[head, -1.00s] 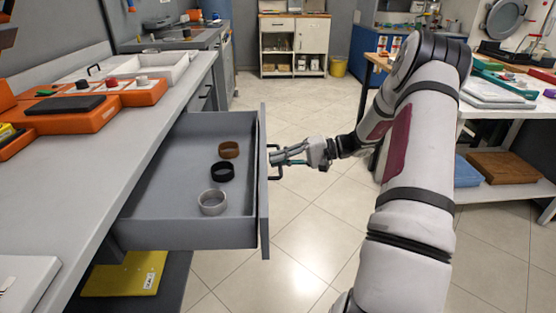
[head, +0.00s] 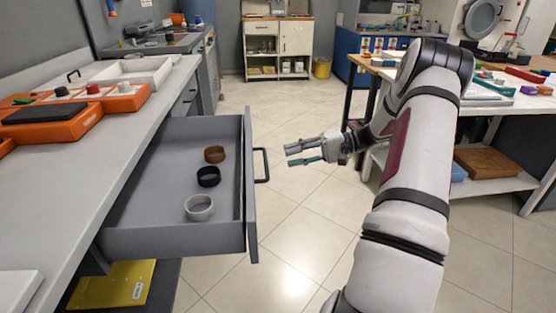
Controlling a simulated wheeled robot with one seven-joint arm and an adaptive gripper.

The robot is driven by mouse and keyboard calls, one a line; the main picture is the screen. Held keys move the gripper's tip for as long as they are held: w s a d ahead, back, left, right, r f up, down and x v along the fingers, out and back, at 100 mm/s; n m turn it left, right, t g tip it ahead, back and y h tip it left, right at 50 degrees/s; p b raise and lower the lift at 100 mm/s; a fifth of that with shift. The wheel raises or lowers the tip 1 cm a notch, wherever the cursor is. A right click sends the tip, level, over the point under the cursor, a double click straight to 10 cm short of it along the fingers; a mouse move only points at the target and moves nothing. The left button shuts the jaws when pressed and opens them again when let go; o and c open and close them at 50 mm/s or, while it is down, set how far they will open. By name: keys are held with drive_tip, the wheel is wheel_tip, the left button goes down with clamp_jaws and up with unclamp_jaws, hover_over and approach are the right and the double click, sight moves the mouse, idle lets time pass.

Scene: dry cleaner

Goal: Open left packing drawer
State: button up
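The grey packing drawer (head: 130,238) stands pulled far out from under the counter on the left. Its front panel (head: 250,185) carries a dark bar handle (head: 262,165). Inside lie a brown ring (head: 215,154), a black ring (head: 208,177) and a light grey ring (head: 199,208). My gripper (head: 290,156) is to the right of the handle, apart from it. Its two fingers are spread with nothing between them.
The counter (head: 128,128) holds orange boxes (head: 55,125) and a white tray (head: 150,70). A yellow item (head: 112,285) lies below the drawer. A table (head: 500,105) with a lower shelf stands on the right. Tiled floor (head: 285,215) lies open between them.

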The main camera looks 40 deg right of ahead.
drive_tip(key=shift+v, duration=1.6)
